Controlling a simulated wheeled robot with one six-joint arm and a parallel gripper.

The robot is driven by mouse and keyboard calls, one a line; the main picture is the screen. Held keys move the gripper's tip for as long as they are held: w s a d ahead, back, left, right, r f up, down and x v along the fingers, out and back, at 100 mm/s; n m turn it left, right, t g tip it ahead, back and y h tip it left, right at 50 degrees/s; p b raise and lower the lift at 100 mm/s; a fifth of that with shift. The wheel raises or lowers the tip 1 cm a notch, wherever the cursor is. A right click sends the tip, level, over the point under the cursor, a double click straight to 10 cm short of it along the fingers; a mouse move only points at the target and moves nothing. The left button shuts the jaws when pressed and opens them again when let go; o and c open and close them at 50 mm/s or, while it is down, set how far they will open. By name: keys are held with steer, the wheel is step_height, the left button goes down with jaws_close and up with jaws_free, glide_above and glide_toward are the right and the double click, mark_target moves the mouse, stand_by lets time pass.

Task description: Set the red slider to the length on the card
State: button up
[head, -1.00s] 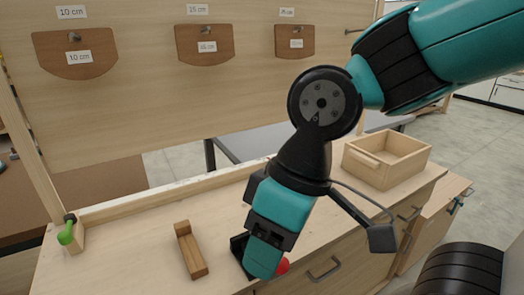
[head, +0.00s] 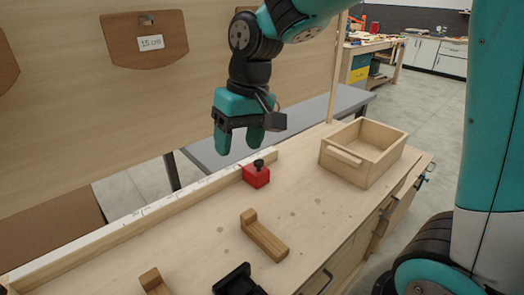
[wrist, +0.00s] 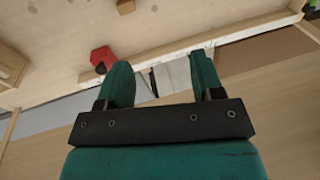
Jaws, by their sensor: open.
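The red slider (head: 256,176), a block with a black knob on top, sits at the rail (head: 150,212) along the back of the bench. It also shows in the wrist view (wrist: 103,57), left of the fingers. My gripper (head: 238,142) is open and empty, pointing down above and slightly left of the slider, apart from it. In the wrist view my gripper (wrist: 162,82) has a clear gap between its fingers. A wooden board (head: 148,55) on the back panel carries a white 15 cm label (head: 150,43). I cannot identify a separate card.
Wooden blocks with raised ends (head: 265,237) (head: 154,283) lie on the bench. A black object (head: 237,279) stands at the front edge. An open wooden box (head: 363,152) is at the right. The bench top (head: 190,255) between them is mostly clear.

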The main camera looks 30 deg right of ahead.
steer(key=w+d+m+h+p, duration=0.15)
steer(key=w+d+m, duration=0.25)
steer(key=w+d, duration=0.5)
steer(key=m+p, duration=0.2)
steer(key=m, duration=0.2)
glide_above(258, 161)
step_height(258, 161, down, 4)
steer(key=shift+g+h, duration=0.3)
steer(key=shift+h, duration=0.05)
step_height(258, 161, down, 16)
steer(key=p, duration=0.4)
steer(key=shift+s+f, duration=0.1)
steer(key=shift+f, duration=0.1)
steer(key=shift+c, duration=0.2)
jaws_close()
